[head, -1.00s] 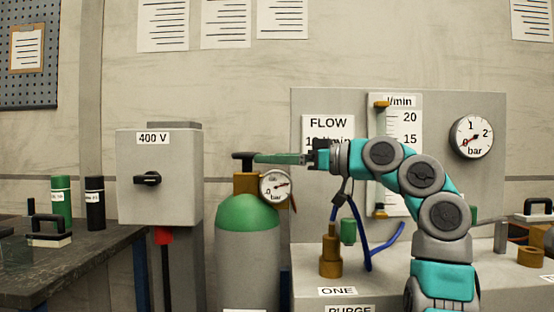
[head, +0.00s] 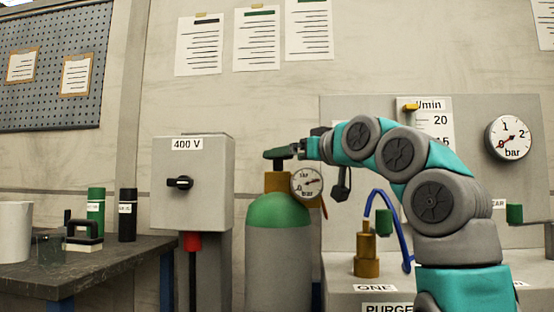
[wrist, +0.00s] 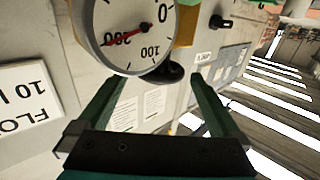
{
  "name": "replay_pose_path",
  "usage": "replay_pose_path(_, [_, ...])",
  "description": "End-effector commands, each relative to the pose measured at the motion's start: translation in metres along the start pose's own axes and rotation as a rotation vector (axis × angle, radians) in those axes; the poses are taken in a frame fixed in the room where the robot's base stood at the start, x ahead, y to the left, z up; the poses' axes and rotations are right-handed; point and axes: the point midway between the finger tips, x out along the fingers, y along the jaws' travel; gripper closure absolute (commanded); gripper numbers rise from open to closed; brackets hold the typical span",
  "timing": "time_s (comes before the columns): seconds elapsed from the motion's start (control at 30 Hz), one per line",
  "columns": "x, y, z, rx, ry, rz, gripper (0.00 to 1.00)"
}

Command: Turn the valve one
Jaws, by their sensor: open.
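A green-topped grey gas cylinder (head: 279,212) stands left of the bench, with a brass valve body (head: 277,181) and a black handwheel (head: 276,154) on top. Its round gauge (head: 306,183) also shows large in the wrist view (wrist: 125,30). My gripper (head: 288,151) is level with the handwheel. In the wrist view its two green fingers (wrist: 160,80) are apart, with a dark round knob (wrist: 165,73) between the tips, partly behind the gauge. Contact cannot be told. A label ONE (head: 375,288) sits below a brass fitting (head: 367,256) on the bench.
A grey 400 V box (head: 193,205) with a black switch stands left of the cylinder. A blue hose (head: 386,196) and a green knob (head: 385,222) are near the brass fitting. A dark table (head: 100,265) with bottles is at the left.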

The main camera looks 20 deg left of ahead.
Motion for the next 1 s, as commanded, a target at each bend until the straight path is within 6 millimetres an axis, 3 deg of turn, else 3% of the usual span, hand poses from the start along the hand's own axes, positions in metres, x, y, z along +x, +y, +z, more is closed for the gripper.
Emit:
replay_pose_path(0.4, [0.047,-0.001,-0.002,0.001,-0.001,-0.001,0.00])
replay_pose_path(0.8, [0.052,-0.001,-0.001,-0.002,0.001,-0.001,0.00])
replay_pose_path(1.0, [0.052,-0.001,-0.001,-0.001,0.000,-0.001,0.22])
